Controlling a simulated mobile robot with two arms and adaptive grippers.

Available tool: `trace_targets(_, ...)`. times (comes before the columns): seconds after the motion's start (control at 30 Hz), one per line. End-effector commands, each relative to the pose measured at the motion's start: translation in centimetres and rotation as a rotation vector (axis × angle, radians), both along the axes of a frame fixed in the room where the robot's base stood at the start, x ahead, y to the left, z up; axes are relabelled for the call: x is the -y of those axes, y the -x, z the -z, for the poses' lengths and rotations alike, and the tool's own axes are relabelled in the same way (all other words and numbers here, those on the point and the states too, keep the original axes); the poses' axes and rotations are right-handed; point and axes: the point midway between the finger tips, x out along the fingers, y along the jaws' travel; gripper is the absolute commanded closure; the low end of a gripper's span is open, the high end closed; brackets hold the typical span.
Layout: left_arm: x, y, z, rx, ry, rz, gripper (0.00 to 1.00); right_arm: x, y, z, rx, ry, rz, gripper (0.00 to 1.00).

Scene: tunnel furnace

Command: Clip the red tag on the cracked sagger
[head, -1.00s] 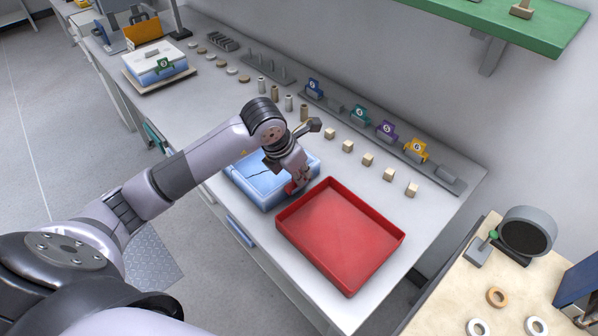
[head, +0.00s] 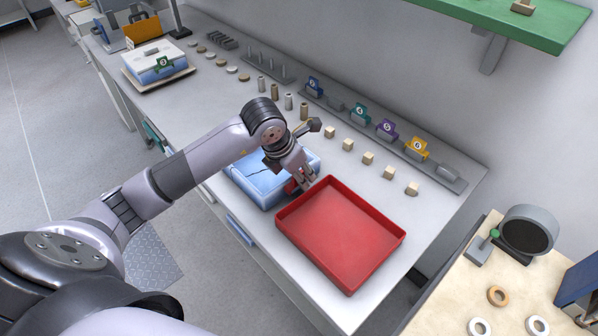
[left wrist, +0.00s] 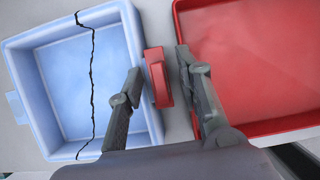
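The cracked sagger is a light blue square tray (head: 262,188) on the bench. A jagged black crack crosses it, clear in the left wrist view (left wrist: 62,80). The red tag (left wrist: 157,77) sits upright at the sagger's right wall, seemingly over its rim; it shows partly in the head view (head: 291,186). My left gripper (head: 304,180) is just above that wall. In the left wrist view its fingers (left wrist: 159,62) are spread either side of the tag, with a gap visible on each side. My right gripper is not in view.
A large red tray (head: 340,235) stands close to the sagger's right side. Small tan blocks (head: 368,159) and a rack with numbered coloured tags (head: 386,131) line the back. Another sagger with a green tag (head: 163,63) is at far left.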

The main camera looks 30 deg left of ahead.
Motion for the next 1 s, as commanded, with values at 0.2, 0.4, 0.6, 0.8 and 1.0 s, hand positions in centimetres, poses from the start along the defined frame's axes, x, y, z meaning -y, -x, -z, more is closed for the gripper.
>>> trace_targets(0.2,-0.2,0.4,-1.4,0.005,-0.001,0.0,0.67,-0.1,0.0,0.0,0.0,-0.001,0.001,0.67)
trace_targets(0.4,-0.8,1.9,-5.3,0.006,-0.002,-0.001,0.67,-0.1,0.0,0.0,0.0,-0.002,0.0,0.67)
trace_targets(0.6,-1.3,3.4,-8.9,0.004,-0.002,0.001,0.67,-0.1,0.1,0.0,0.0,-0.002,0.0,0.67)
trace_targets(0.8,-1.5,4.2,-10.8,0.001,0.0,0.001,0.67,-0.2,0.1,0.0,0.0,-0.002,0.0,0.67)
trace_targets(1.0,-1.5,4.3,-11.1,0.0,0.0,0.0,0.67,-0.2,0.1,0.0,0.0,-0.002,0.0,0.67)
